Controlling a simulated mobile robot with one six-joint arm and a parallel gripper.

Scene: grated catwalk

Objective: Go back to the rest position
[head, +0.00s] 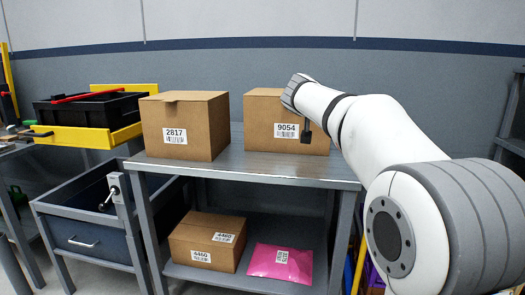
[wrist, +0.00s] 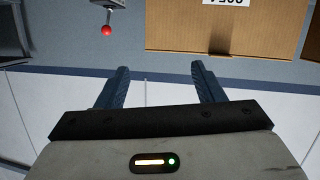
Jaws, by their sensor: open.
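My gripper (wrist: 160,72) is open, its two dark fingers apart in the wrist view with nothing between them. That box also shows in the wrist view (wrist: 226,27), upside down and beyond the fingertips. It stands upright on the grey metal table (head: 240,163). I cannot tell from the head view how near the gripper is to it.
A box labelled 2817 (head: 185,130) stands left on the table. The lower shelf holds a cardboard box (head: 190,236) and a pink parcel (head: 281,263). A black bin in a yellow frame (head: 98,112) is at left, above a grey drawer (head: 95,242). A red knob (wrist: 107,30) shows in the wrist view.

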